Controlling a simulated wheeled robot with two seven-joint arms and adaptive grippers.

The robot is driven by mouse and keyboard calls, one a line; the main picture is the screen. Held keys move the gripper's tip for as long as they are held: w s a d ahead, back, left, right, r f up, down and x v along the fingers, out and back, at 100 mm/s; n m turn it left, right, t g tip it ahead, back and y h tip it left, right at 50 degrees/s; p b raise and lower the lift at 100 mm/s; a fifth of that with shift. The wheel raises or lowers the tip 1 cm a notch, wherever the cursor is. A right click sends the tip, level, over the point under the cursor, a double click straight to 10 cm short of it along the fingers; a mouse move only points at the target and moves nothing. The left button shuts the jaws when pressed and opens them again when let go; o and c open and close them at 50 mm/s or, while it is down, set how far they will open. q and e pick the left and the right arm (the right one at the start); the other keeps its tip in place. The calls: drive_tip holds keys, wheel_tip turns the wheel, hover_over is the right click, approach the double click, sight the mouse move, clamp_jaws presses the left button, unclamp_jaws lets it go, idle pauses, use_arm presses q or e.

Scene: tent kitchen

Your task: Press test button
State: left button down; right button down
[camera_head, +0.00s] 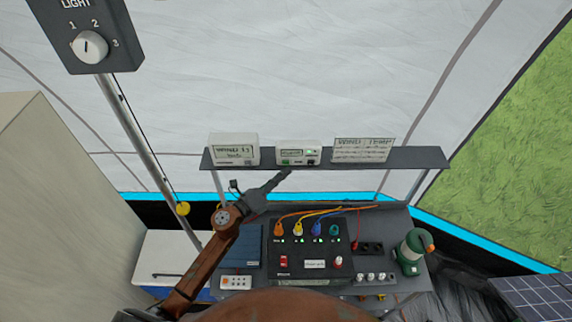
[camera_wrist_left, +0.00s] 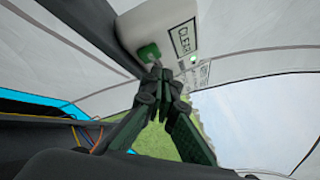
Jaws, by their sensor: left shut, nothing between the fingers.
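A small white box (camera_head: 298,148) with a label and a lit green spot stands in the middle of the shelf. The same white box (camera_wrist_left: 160,28) fills the top of the left wrist view, with a green button (camera_wrist_left: 147,52) on its face and a small green light. My left gripper (camera_head: 286,173) is shut and empty, its fingertips just below the box's front. In the left wrist view its tips (camera_wrist_left: 158,76) are close below the green button; I cannot tell whether they touch it. My right gripper is not in view.
On the grey shelf (camera_head: 400,160), a white box (camera_head: 234,142) stands left and a wide display (camera_head: 363,143) right. Below, a black panel (camera_head: 310,259) with coloured plugs sits on the bench, with a green lantern (camera_head: 410,256) beside it. A light switch box (camera_head: 92,47) hangs upper left.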

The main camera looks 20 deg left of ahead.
use_arm(q)
drive_tip(key=shift+w, duration=0.2)
drive_tip(key=shift+w+a, duration=0.15)
drive_tip(key=shift+w, duration=0.1)
drive_tip(key=shift+w+a, duration=0.15)
drive_tip(key=shift+w, duration=0.3)
idle(0.7)
drive_tip(key=shift+s, duration=0.1)
drive_tip(key=shift+s+d, duration=0.25)
drive_tip(key=shift+s, duration=0.55)
drive_tip(key=shift+s+d, duration=0.25)
drive_tip(key=shift+s, duration=0.55)
drive_tip(key=shift+s+d, duration=0.2)
drive_tip(key=shift+s, duration=0.6)
drive_tip(key=shift+s+d, duration=0.25)
drive_tip(key=shift+s, duration=0.55)
